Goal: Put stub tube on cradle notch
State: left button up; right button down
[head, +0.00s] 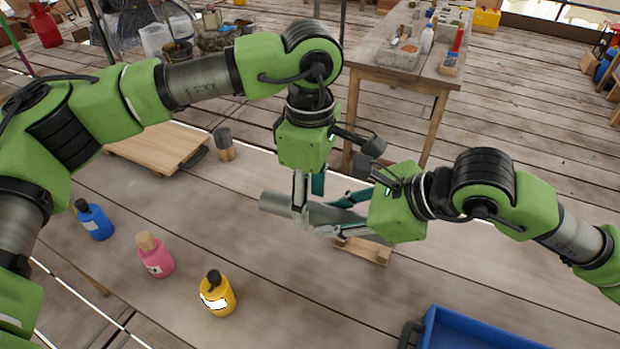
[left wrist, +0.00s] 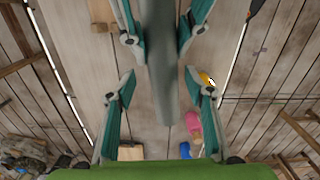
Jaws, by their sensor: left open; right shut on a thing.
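The grey stub tube (head: 275,204) lies roughly level above the table. My right gripper (head: 340,215) is shut on its right-hand part; the exact contact is partly hidden. My left gripper (head: 309,205) comes down from above, open, with its fingers either side of the tube. In the left wrist view the tube (left wrist: 158,65) runs between the open left fingers (left wrist: 158,40), with gaps on both sides. The wooden cradle (head: 365,251) is on the table below and right of the tube, partly hidden by my right gripper. Its notch is not clear.
On the table are a blue bottle (head: 95,222), a pink bottle (head: 155,257), a yellow bottle (head: 217,296), a wooden board (head: 150,148) and a dark-topped jar (head: 225,146). A blue tray (head: 470,335) is at front right. The table's front middle is clear.

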pick_arm(q)
jog(key=shift+f, duration=0.5)
pick_arm(e)
jog(key=shift+r, duration=0.1)
pick_arm(q)
grip_shut()
pick_arm(e)
jog(key=c, duration=1.5)
grip_release()
